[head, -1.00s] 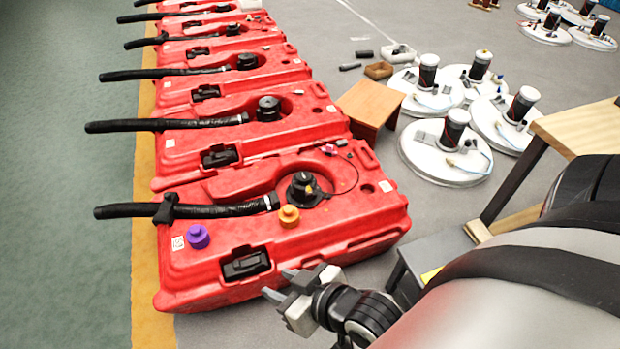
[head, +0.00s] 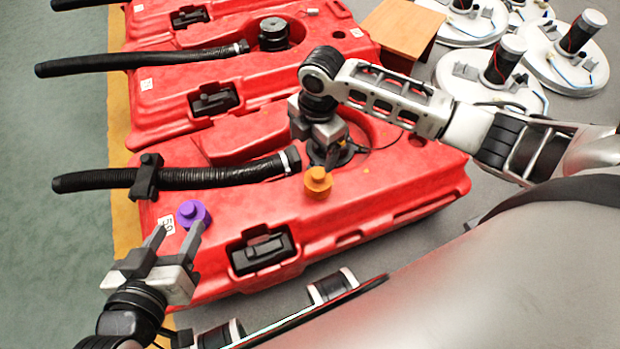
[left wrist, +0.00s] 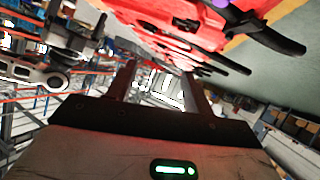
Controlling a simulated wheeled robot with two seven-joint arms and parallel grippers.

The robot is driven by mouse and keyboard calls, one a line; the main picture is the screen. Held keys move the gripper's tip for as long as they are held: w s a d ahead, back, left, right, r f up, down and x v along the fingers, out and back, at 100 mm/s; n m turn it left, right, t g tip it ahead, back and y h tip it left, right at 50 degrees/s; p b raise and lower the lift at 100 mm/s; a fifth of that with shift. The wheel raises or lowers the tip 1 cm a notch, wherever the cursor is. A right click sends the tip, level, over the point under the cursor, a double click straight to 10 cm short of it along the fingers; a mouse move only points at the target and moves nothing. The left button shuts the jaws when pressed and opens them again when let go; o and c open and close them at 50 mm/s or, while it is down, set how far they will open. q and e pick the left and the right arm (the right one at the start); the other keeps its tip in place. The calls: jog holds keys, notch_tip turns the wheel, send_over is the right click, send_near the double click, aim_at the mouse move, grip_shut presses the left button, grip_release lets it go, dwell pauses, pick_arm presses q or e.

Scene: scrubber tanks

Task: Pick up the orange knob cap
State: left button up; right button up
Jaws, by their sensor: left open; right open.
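The orange knob cap (head: 318,182) sits on top of the nearest red tank (head: 400,190), in front of the tank's black filler fitting (head: 345,155). My right gripper (head: 331,150) is open, points down and is just behind the orange cap, over the fitting and partly hiding it. Its fingertips are hard to make out, and I cannot tell whether they touch anything. My left gripper (head: 176,237) is open and empty near the tank's front left corner. Its fingers also show in the left wrist view (left wrist: 162,85). A purple knob cap (head: 193,213) sits just beyond its fingertips.
A black hose (head: 220,178) runs left from the tank past a black clamp (head: 147,177). A black latch (head: 262,250) is on the tank's front. More red tanks (head: 170,90) stand behind. A brown stool (head: 400,28) and white round scrubber units (head: 490,90) are at the back right.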

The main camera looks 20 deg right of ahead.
aim_at(319, 173)
jog(key=shift+n+h, duration=0.3)
jog(key=f+b, duration=0.1)
jog(key=f, duration=0.2)
jog(key=d+f+b, duration=0.1)
jog(key=f+b, duration=0.1)
jog(key=f, duration=0.1)
jog(key=w+d+f+b, duration=0.1)
jog(key=f, duration=0.2)
jog(key=shift+w+f+b, duration=0.1)
jog(key=shift+f+b, duration=0.25)
jog(key=shift+f, duration=0.05)
notch_tip(319, 173, down, 5)
jog(key=b, duration=0.3)
jog(key=shift+d+r, duration=0.1)
jog(key=shift+r, duration=0.05)
jog(key=shift+f, duration=0.55)
pick_arm(q)
jog(key=d+r+n+t+h, duration=0.1)
jog(key=w+d+r+t+h, duration=0.1)
jog(key=shift+d+r+n+t+h, duration=0.2)
jog(key=shift+r+n+t+h, duration=0.1)
jog(key=shift+r+n, duration=0.1)
pick_arm(e)
jog(key=shift+r, duration=0.1)
jog(key=c, duration=1.1)
